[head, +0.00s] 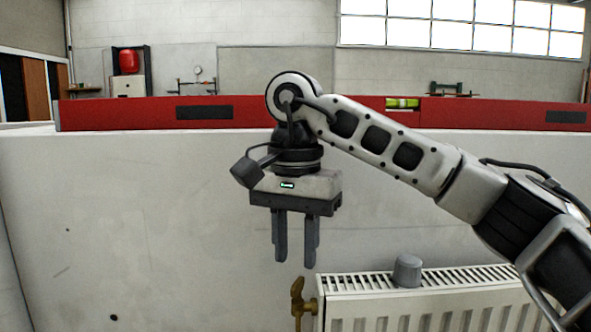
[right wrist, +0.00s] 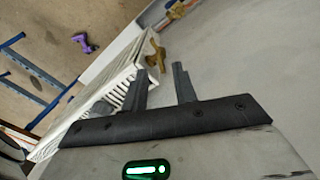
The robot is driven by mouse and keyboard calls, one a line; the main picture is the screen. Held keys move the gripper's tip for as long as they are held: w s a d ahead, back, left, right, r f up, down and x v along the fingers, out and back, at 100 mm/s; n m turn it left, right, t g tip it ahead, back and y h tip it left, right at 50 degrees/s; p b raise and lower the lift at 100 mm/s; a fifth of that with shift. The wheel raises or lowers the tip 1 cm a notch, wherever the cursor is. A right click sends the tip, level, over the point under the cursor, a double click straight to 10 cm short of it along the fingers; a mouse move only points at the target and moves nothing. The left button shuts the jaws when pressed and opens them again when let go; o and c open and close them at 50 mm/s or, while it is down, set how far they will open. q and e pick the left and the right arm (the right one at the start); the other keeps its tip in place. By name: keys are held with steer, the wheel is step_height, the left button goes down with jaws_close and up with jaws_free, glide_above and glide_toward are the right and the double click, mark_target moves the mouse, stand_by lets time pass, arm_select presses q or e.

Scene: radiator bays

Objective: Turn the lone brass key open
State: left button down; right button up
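A brass key (head: 300,299) stands upright at the left end of the white radiator (head: 425,307) in the head view, low in the picture. In the right wrist view a brass piece (right wrist: 155,58) shows just past the fingertips, beside the radiator's end. My right gripper (head: 296,260) points down above the brass key, apart from it, in front of the pale wall. Its two fingers are parted with nothing between them, as the right wrist view (right wrist: 160,68) also shows. My left gripper is in neither view.
A grey knob-like piece (head: 407,271) sits on the radiator's top grille. Another brass-coloured fitting (right wrist: 177,9) shows higher in the right wrist view. A purple object (right wrist: 83,43) and a blue frame (right wrist: 30,68) are on the floor side. The pale wall (head: 130,220) left of the gripper is clear.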

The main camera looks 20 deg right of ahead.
mark_target(295, 284)
arm_select(q)
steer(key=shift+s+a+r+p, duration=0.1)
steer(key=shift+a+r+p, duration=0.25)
steer(key=shift+p, duration=0.4)
arm_select(e)
step_height(295, 284, up, 11)
steer(key=shift+r, duration=0.2)
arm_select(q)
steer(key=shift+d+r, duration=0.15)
arm_select(e)
steer(key=shift+s, duration=0.1)
